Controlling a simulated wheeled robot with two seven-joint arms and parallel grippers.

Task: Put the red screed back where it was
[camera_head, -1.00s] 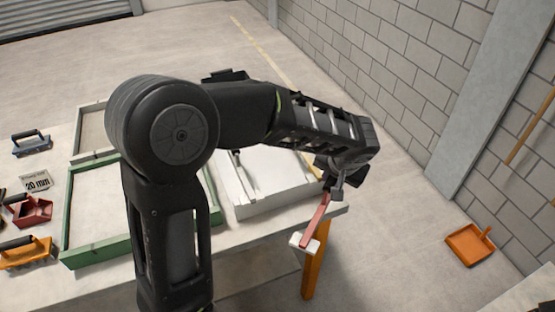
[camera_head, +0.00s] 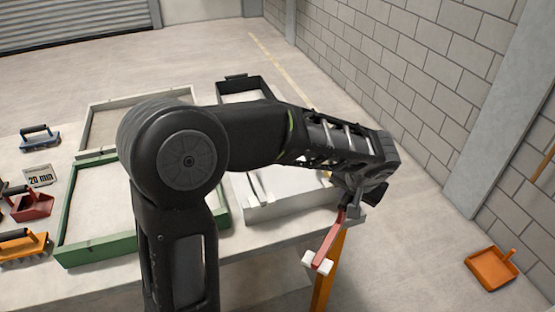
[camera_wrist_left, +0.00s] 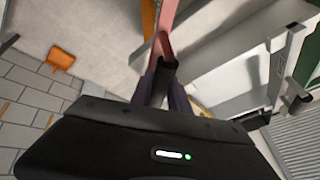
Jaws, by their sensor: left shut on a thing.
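My left gripper (camera_head: 348,203) is shut on the red screed (camera_head: 331,238), a thin red bar with a white block at its lower end. The gripper holds it by its upper part, and the bar slants down at the table's right corner. In the left wrist view the red bar (camera_wrist_left: 168,22) runs away from the dark fingers (camera_wrist_left: 163,72). The white box (camera_head: 285,209) stands on the table (camera_head: 250,240) just left of the gripper; my arm hides part of it. My right gripper is not in view.
A green-framed tray (camera_head: 100,250), a pale-framed tray (camera_head: 95,152) and a black-framed tray (camera_head: 245,84) are on the table. An orange dustpan (camera_head: 491,268) lies on the open floor at right.

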